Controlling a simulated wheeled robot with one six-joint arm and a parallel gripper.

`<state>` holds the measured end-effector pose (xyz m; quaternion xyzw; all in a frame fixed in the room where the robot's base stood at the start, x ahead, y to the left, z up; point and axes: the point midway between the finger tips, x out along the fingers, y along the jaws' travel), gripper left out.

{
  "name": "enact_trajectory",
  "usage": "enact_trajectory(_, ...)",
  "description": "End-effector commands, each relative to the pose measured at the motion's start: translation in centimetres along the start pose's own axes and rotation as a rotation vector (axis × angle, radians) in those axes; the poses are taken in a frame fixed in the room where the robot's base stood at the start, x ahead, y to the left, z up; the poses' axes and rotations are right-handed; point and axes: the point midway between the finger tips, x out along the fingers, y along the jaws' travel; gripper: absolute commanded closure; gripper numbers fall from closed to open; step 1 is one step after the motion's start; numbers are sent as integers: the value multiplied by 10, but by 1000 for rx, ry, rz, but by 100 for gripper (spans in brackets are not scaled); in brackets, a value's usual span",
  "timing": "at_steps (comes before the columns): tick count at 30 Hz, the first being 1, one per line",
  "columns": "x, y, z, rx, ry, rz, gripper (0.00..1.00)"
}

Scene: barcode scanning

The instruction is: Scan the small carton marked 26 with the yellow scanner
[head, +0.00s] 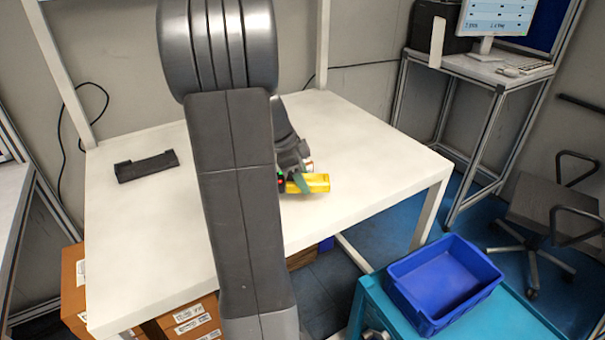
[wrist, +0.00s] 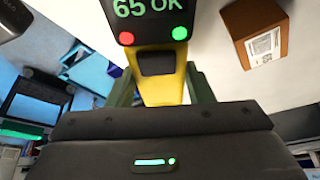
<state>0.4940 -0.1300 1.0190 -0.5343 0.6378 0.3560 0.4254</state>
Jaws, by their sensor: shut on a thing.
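The yellow scanner (head: 313,183) is in my gripper (head: 297,181), over the right part of the white table in the head view. In the wrist view the scanner (wrist: 163,88) sits between my gripper's two greenish fingers (wrist: 163,80), which are shut on it. Its dark screen (wrist: 152,12) reads "65 OK" in green, with a red and a green button below. A small brown carton (wrist: 238,22) with a white label (wrist: 263,47) shows at the upper right of the wrist view, apart from the scanner. Its number is too small to read. My arm hides part of the table in the head view.
A black holder (head: 147,166) lies on the white table (head: 385,150) at the left. A blue bin (head: 447,284) stands on a teal surface at lower right. Brown boxes (head: 190,318) are under the table. The table's right side is clear.

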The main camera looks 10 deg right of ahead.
Motion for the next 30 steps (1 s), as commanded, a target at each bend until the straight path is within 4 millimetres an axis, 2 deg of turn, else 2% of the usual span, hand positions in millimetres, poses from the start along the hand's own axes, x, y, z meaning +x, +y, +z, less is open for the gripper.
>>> enact_trajectory(1, 10, 0, 4, -1, 1, 2, 83)
enact_trajectory(6, 29, 0, 12, -2, 1, 1, 83)
enact_trajectory(12, 39, 0, 16, 0, 1, 0, 83)
enact_trajectory(26, 38, 0, 16, -1, 0, -1, 83)
enact_trajectory(30, 13, 0, 5, 0, 0, -3, 83)
